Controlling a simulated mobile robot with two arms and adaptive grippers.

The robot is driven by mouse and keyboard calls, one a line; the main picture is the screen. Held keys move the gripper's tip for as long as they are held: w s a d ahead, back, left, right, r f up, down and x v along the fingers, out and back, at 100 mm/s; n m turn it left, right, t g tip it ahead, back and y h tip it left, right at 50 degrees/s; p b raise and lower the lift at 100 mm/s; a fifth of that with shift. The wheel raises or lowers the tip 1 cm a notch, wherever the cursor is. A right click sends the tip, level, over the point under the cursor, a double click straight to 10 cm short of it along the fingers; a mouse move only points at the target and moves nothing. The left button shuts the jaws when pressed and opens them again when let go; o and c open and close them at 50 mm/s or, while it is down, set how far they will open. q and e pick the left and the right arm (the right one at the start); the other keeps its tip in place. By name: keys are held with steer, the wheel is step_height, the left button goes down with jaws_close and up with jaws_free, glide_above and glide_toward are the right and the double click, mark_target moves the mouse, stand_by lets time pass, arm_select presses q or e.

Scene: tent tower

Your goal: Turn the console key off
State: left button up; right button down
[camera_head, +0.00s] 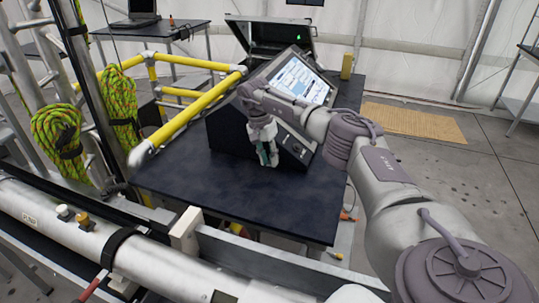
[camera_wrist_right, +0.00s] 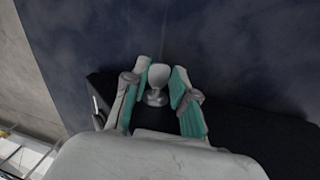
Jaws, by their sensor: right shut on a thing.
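The black console (camera_head: 230,135) stands on a dark table, with a lit, tilted screen (camera_head: 300,79) on its upper part. My right gripper (camera_head: 268,155) is at the console's front face, below the screen. In the right wrist view, the teal-padded fingers of this gripper (camera_wrist_right: 161,76) are closed on a pale grey, rounded key knob (camera_wrist_right: 158,76). The knob stands out from the console's dark surface (camera_wrist_right: 250,130). My right wrist and fingers hide the key in the head view. Which way the key is turned cannot be told. My left gripper is not in view.
The dark table (camera_head: 200,180) has bare room left and in front of the console. Yellow rails (camera_head: 190,112) run along its left side. An open black case (camera_head: 270,37) is behind the console. Green rope coils (camera_head: 58,135) hang at the left.

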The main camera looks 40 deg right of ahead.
stand_by(0.4)
steer(key=c, duration=0.9)
jaws_free()
steer(key=w+r, duration=0.1)
steer(key=r, duration=0.3)
steer(key=a+r, duration=0.1)
steer(key=r, duration=0.2)
steer(key=w+r, duration=0.1)
steer(key=r, duration=0.3)
steer(key=shift+w+a+r, duration=0.2)
steer(key=shift+w+r, duration=0.1)
steer(key=shift+w, duration=0.05)
